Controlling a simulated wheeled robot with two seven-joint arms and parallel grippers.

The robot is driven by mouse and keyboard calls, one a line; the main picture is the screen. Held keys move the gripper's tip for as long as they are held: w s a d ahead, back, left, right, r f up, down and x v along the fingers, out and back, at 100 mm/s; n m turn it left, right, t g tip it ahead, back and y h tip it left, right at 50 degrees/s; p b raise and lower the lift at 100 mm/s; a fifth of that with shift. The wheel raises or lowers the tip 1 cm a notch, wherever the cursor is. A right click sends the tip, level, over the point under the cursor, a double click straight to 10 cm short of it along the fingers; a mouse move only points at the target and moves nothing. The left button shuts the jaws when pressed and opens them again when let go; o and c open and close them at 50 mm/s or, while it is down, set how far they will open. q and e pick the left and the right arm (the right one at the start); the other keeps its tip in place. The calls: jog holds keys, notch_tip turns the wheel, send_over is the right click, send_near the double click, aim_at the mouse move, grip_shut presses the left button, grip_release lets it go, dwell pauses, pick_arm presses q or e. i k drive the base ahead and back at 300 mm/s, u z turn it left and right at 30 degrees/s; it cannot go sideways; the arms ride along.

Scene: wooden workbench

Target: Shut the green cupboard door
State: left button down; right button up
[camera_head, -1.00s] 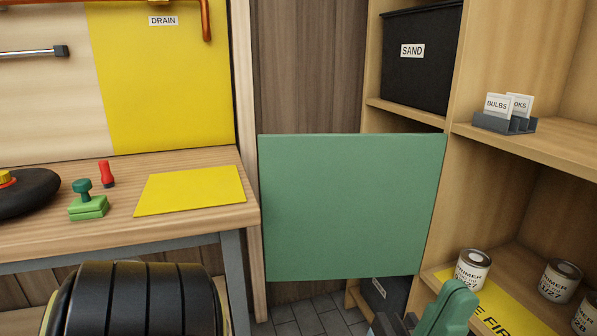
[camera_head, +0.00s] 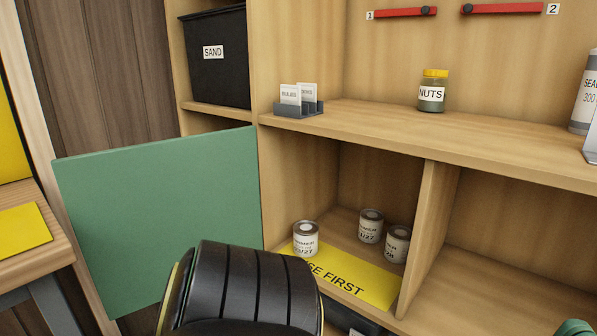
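The green cupboard door (camera_head: 160,215) stands open at the left. It is a flat panel jutting out from the shelf unit, its right edge beside the upright left of the paint-tin bay. My black ribbed arm part (camera_head: 240,290) is at the bottom, in front of the door's lower right corner; I cannot tell whether they touch. The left gripper is not in view. A small green piece, seemingly a tip of my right gripper (camera_head: 575,328), shows at the bottom right edge, well apart from the door. Its opening cannot be seen.
The bay right of the door holds several paint tins (camera_head: 371,226) and a yellow strip (camera_head: 360,277). A black SAND bin (camera_head: 216,75), a card holder (camera_head: 299,108) and a NUTS jar (camera_head: 432,92) sit on shelves. The workbench (camera_head: 30,255) edge is at far left.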

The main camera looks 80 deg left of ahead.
aim_at(134, 211)
jog(key=k, duration=1.1)
jog(key=u, duration=2.1)
